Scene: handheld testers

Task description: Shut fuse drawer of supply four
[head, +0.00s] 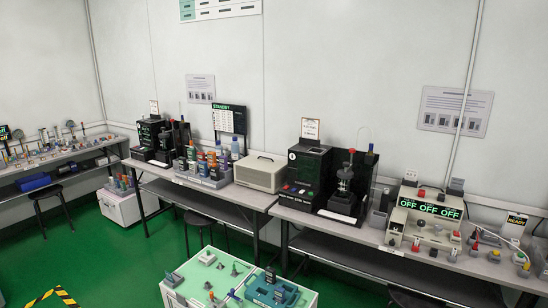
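No label that I can read names supply four, and I cannot make out a fuse drawer. A cream unit (426,216) with a display reading OFF OFF OFF stands on the right bench, with small knobs and red parts on its front. It may be a supply; I cannot tell its number. A plain beige box (260,172) with a top handle sits on the middle bench. A black unit (305,174) with a lit panel stands to its right. My gripper is not in view.
A low white cabinet with a green top (203,284) and small parts stands in front. Benches (265,202) line the back wall. Stools (52,203) stand by them. Green floor (105,250) is open at left, with a yellow-black striped marking (66,297).

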